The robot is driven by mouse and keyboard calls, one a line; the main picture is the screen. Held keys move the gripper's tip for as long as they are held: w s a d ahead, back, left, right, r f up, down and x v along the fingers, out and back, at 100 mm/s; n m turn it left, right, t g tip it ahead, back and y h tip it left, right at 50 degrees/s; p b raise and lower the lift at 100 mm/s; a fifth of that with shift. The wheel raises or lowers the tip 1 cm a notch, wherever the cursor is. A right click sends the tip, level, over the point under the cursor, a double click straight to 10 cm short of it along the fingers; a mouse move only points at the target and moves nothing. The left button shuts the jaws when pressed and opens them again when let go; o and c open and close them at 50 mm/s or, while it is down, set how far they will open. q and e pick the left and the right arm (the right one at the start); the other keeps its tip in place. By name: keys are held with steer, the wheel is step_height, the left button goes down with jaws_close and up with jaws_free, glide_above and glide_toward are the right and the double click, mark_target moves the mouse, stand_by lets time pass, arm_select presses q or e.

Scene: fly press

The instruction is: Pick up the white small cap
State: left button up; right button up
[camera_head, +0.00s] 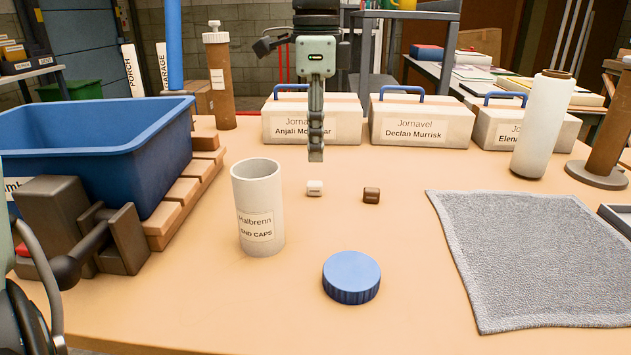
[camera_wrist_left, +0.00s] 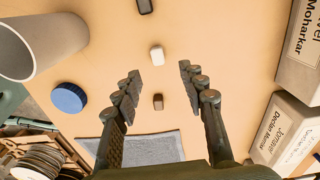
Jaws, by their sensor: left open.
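The white small cap (camera_head: 314,188) lies on the tan tabletop, just right of the white open jar. In the left wrist view the white cap (camera_wrist_left: 157,55) lies beyond the fingertips, roughly in line with the gap between them. My left gripper (camera_head: 316,155) points down above the table, over or a little behind the cap. In the wrist view its fingers (camera_wrist_left: 158,75) are spread, with nothing held between them. My right gripper is not in view.
A brown cap (camera_head: 371,195) lies right of the white one; a dark cap (camera_wrist_left: 145,6) shows in the wrist view. Nearby are the white jar (camera_head: 258,205), a blue lid (camera_head: 351,277), labelled boxes (camera_head: 420,130), a blue bin (camera_head: 150,140) and a grey mat (camera_head: 540,260).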

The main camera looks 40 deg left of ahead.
mark_target(315, 182)
arm_select(q)
steer(key=f, duration=0.6)
steer(key=shift+s+f+p, duration=0.2)
steer(key=shift+f+p, duration=0.1)
steer(key=shift+p, duration=0.1)
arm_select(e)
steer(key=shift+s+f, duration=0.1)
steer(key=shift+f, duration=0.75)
arm_select(q)
steer(key=shift+c, duration=0.2)
steer(key=c, duration=0.8)
